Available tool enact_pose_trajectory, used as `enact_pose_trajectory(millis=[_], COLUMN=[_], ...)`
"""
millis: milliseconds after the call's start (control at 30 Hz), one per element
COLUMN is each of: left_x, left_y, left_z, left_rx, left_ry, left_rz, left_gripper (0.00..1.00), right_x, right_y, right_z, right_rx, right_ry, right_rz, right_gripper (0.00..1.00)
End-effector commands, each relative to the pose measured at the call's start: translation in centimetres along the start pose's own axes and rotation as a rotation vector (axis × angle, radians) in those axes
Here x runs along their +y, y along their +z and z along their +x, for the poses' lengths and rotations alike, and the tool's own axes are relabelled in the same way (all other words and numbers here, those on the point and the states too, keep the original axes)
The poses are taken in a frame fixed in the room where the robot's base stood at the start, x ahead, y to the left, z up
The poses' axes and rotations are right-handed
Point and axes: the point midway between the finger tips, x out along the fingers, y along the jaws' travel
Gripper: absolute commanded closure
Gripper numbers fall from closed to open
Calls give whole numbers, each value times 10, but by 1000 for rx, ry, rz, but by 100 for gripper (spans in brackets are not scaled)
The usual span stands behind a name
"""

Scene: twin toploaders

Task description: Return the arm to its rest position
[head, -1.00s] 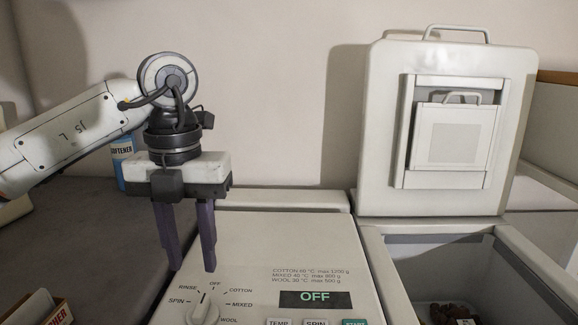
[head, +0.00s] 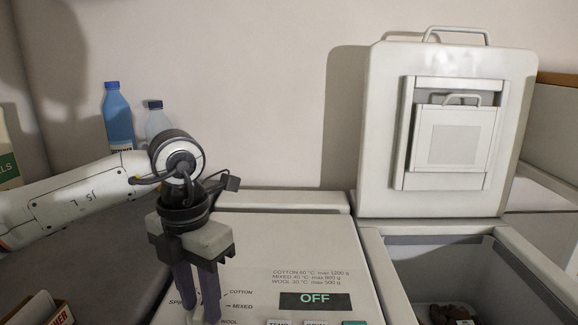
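My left arm comes in from the left, and its gripper (head: 200,312) points down in front of the left washer's control panel (head: 255,255). Its two purple fingers stand a little apart with nothing visible between them. They hide the dial and part of its labels; I cannot tell whether the fingertips touch the panel. My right gripper and arm are not in the head view.
The right machine's lid (head: 385,130) stands open, with brownish items (head: 447,313) in its tub. A blue bottle (head: 118,118) and a clear bottle (head: 157,122) stand behind my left arm. A box (head: 38,310) is at the lower left.

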Motion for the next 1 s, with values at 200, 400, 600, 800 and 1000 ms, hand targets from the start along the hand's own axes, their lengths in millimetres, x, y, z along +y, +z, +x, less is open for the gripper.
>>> enact_pose_trajectory(millis=[200, 400, 600, 800, 1000], left_x=[0, 0, 0, 0, -6], left_y=[0, 0, 0, 0, 2], left_z=[-2, -1, -1, -1, -2], left_rx=[-1, -1, -1, -1, -23], left_ry=[1, 1, 1, 1, -15], left_rz=[208, 312, 335, 334, 348], left_gripper=[68, 68, 68, 68, 68], right_x=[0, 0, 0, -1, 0], right_y=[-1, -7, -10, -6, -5], right_z=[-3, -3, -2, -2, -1], right_rx=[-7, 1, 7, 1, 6], right_ry=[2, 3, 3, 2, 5], right_rz=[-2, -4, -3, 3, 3], right_gripper=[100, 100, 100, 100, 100])
